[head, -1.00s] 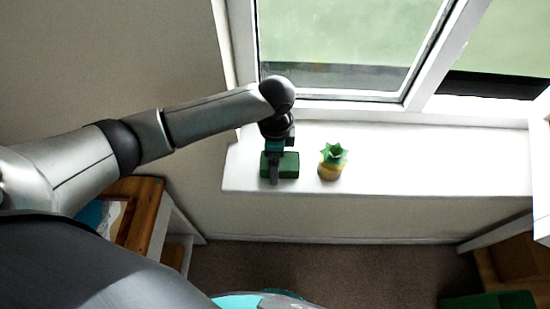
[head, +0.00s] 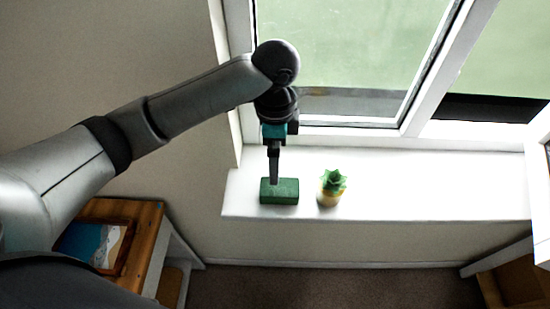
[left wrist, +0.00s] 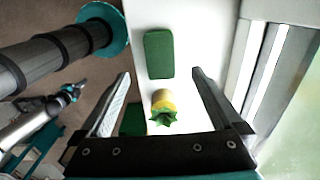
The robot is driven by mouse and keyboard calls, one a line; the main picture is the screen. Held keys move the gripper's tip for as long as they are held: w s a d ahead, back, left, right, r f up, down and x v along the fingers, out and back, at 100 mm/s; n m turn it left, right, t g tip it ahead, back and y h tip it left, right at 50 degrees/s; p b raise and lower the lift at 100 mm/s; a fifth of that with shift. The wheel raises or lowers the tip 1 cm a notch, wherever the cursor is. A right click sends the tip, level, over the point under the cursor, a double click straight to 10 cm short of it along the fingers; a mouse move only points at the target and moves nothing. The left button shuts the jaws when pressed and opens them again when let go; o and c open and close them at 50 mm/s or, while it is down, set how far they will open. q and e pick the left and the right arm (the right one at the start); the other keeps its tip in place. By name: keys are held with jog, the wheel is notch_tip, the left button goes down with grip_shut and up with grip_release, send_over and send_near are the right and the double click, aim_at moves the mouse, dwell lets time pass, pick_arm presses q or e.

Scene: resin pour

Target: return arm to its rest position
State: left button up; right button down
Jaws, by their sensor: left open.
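My left arm (head: 195,103) reaches in from the left over the white windowsill. My left gripper (head: 274,182) points down just above a green block (head: 286,191), which lies at the left part of the sill. In the left wrist view the jaws (left wrist: 160,73) are open and empty, and the block (left wrist: 159,54) shows beyond the fingertips. What looks like my right gripper (left wrist: 74,89) shows small at the left of that view, too small to read its jaws.
A yellow pot with a spiky green top (head: 331,188) stands on the windowsill (head: 430,190), right of the block. A wooden shelf unit (head: 146,240) with a framed picture (head: 93,245) is at lower left. The window (head: 340,55) is behind. The sill's right part is clear.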

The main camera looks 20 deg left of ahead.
dwell(0.4)
pick_arm(q)
jog(key=s+d+f+n+t+h, duration=0.2)
jog(key=s+d+f+n+h, duration=0.15)
jog(key=s+d+f, duration=0.35)
jog(key=s+a+f+n+t+y, duration=0.2)
jog(key=s+a+n+y, duration=0.1)
jog(key=s+a+n, duration=0.75)
notch_tip(320, 180, down, 31)
jog(key=s+m+g+b, duration=0.1)
jog(key=s+g+b, duration=0.1)
jog(key=b, duration=0.8)
jog(key=s+a+f+b, duration=0.1)
jog(key=s+f+b, duration=0.3)
jog(key=s+f, duration=0.3)
jog(key=s+a+f+g+b, duration=0.1)
jog(key=s+f+b, duration=0.3)
jog(key=f, duration=1.1)
jog(key=s+a, duration=0.1)
jog(key=s, duration=0.2)
jog(key=shift+s+m, duration=0.3)
jog(key=shift+s, duration=0.1)
